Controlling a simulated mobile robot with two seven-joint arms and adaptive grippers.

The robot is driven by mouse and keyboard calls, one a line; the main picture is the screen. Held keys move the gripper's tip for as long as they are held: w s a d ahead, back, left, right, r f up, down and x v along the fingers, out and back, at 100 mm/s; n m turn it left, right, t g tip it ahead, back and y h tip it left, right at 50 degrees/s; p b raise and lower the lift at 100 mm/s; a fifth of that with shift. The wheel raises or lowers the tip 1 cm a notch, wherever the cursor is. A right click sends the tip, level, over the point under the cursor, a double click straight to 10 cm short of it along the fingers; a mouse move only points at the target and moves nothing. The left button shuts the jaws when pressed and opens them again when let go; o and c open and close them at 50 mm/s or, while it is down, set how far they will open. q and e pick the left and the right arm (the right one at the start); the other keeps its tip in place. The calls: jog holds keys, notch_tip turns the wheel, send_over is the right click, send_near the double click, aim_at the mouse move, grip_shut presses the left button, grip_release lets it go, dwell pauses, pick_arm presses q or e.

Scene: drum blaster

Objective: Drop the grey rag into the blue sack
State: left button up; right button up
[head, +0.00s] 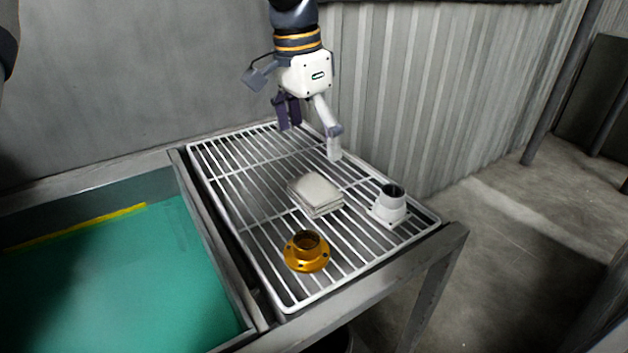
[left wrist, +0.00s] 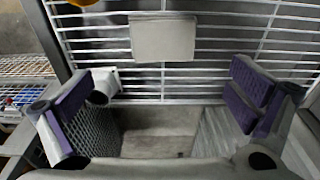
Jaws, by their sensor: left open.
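The grey rag (head: 316,194) lies folded flat in a small stack on the white wire rack. It also shows in the left wrist view (left wrist: 162,38), near the top centre and beyond the fingertips. My left gripper (head: 311,130) is over the far part of the rack, behind the rag and apart from it. Its jaws are spread wide and empty; the purple finger pads stand far apart in the left wrist view (left wrist: 163,105). The blue sack is not seen in either view. My right gripper is not in view.
A gold flange (head: 306,252) sits on the rack in front of the rag, and a white flange (head: 389,206) to its right. A green-bottomed basin (head: 110,275) is left of the rack (head: 240,238). A corrugated wall (head: 420,95) stands close behind the rack.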

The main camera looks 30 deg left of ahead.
aim_at(314, 188)
pick_arm(q)
jog(key=f, duration=1)
jog(key=shift+w+f, duration=0.1)
jog(key=shift+w, duration=0.3)
jog(key=c, duration=1)
